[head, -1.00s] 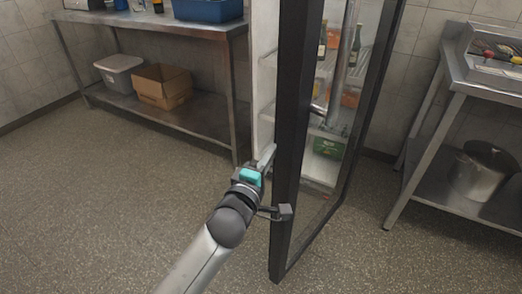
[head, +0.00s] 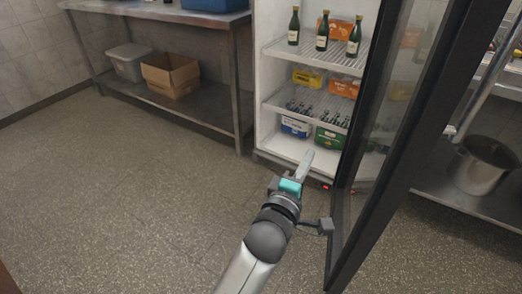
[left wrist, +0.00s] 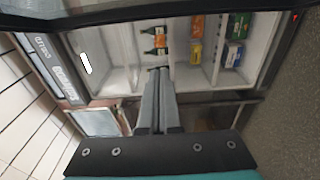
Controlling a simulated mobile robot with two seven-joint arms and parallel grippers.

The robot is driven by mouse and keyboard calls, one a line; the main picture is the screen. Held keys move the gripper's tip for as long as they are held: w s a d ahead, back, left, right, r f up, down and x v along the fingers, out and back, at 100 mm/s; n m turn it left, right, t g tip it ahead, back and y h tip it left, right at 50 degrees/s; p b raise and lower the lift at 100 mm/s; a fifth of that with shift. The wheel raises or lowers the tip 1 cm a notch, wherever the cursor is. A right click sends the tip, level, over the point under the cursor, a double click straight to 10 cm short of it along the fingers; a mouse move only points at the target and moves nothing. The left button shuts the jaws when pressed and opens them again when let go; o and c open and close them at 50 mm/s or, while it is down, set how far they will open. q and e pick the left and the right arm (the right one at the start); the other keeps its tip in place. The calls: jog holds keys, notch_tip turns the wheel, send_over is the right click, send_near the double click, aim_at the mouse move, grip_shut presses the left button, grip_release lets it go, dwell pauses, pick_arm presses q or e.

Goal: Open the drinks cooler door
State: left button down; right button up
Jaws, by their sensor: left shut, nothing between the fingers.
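The drinks cooler (head: 262,95) stands with its front open toward me in the head view, showing white shelves with bottles and drink packs. Its dark-framed glass door (head: 392,120) is swung wide out to the right. My left gripper (head: 306,160) is shut and empty, in front of the cooler's lower opening and on the inner side of the door, left of the door frame. The left wrist view shows its shut fingers (left wrist: 158,105) pointing at the open cooler interior (left wrist: 205,50), which appears sideways. My right gripper is not in view.
A steel table (head: 238,24) with a cardboard box (head: 170,78) and a grey bin (head: 129,64) on its lower shelf stands left of the cooler. A steel pot (head: 480,165) sits on a shelf at the right, behind the door. The floor (head: 120,190) at left is clear.

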pick_arm(q)
jog(key=p+v, duration=0.4)
jog(key=v, duration=1.1)
jog(key=shift+p, duration=0.35)
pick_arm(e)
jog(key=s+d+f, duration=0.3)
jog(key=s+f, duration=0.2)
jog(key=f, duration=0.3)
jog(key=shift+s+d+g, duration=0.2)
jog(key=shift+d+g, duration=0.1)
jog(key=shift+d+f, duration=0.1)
